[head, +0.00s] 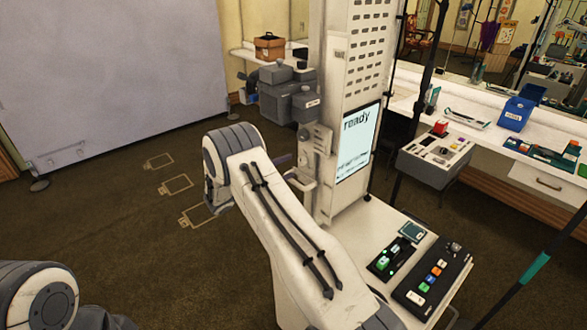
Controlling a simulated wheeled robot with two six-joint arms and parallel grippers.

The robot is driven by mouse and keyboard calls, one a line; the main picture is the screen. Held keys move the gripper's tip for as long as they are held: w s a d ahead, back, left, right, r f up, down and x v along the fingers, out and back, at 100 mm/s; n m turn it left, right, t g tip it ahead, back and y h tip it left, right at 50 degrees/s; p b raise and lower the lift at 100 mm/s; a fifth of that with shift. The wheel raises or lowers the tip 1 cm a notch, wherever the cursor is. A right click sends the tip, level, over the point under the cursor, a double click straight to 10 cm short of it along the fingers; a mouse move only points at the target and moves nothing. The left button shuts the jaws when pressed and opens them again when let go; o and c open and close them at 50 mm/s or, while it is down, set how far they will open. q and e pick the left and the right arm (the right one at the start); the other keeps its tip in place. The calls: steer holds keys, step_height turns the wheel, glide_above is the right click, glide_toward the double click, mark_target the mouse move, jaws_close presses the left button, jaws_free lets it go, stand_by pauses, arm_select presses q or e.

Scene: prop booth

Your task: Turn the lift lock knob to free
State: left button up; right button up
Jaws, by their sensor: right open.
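A pale column (355,85) stands in the middle with a lit screen (357,143) that reads "ready". On its left side is a small plate with a round grey knob (304,134); its label and pointer are too small to read, so I cannot tell its setting. A pale handle (301,182) sticks out below it. My right arm rises across the middle. Only a dark bit of my right gripper (283,160) shows beyond it, left of the plate and apart from the knob; its fingertips are mostly hidden. My left arm shows at the lower left, its gripper out of view.
A pale shelf at the column's foot holds a button panel (432,280) and a small green-lit box (390,258). A counter with a control box (435,158) stands right. Floor at left is open.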

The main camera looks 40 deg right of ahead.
steer(key=a+b, duration=0.1)
steer(key=a, duration=0.5)
steer(key=shift+s+a+b, duration=0.2)
steer(key=shift+s+b, duration=0.05)
steer(key=shift+b, duration=0.1)
steer(key=shift+r, duration=0.1)
steer(key=s+a+r+m+y, duration=0.2)
steer(key=s+a+m+y, duration=0.7)
steer(key=s+a+m, duration=0.6)
steer(key=s+a+r+m+g+y+b, duration=0.1)
steer(key=s+a+m+y, duration=0.8)
steer(key=s+a+m, duration=0.7)
steer(key=s, duration=0.4)
steer(key=shift+s+a+r+m+g+y, duration=0.25)
steer(key=shift+s+r+m+g+y, duration=0.05)
steer(key=shift+r, duration=0.1)
